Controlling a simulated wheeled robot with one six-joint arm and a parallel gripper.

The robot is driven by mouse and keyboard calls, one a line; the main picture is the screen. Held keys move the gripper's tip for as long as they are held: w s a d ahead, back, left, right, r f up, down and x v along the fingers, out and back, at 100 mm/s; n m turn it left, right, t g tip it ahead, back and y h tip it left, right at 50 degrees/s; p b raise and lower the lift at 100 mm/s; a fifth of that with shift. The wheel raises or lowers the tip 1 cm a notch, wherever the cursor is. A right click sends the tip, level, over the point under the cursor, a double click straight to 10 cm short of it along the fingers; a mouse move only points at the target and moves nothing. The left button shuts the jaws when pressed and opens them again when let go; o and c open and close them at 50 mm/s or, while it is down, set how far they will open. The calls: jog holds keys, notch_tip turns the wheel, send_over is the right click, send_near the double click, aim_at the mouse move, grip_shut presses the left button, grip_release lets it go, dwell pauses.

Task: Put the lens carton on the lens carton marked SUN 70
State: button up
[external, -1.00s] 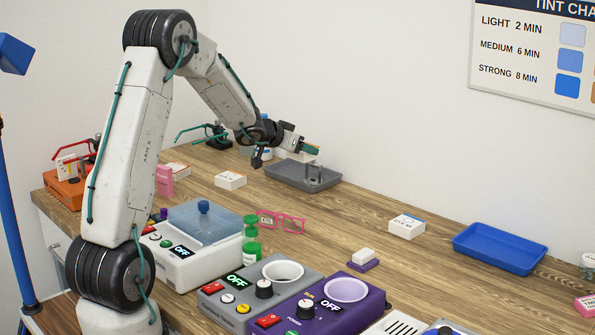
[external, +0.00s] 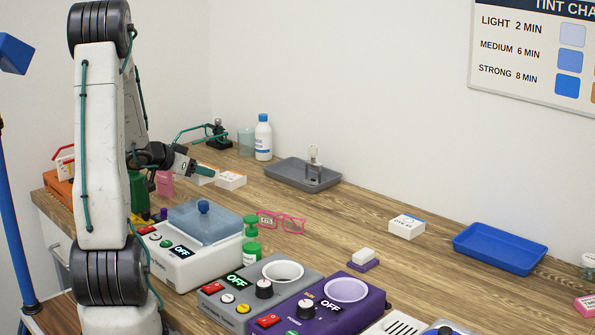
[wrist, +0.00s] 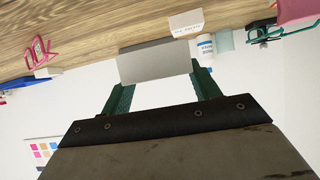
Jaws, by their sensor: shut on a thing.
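My gripper (external: 207,172) is at the back left of the bench, above its surface, shut on a pale lens carton (external: 202,178). In the wrist view the held carton (wrist: 153,63) sits between my two green fingertips (wrist: 160,80), its plain grey side showing. A white carton (external: 231,180) with an orange edge lies on the bench just right of the held one. A carton with printed text (wrist: 186,24) shows beyond the held one in the wrist view. Another white carton (external: 407,227) lies farther right. The prints are too small to read surely, so I cannot tell which is SUN 70.
Pink glasses (external: 283,221) and a green bottle (external: 251,240) stand beside the machines in front. A blue tray (external: 500,262) is at right.

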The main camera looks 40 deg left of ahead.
send_over(227, 176)
jog(key=shift+s+d+f, duration=0.15)
jog(key=shift+s+f, duration=0.05)
jog(key=shift+f, duration=2.2)
jog(key=o, duration=1)
jog(key=shift+f, duration=0.15)
jog(key=shift+c, duration=0.2)
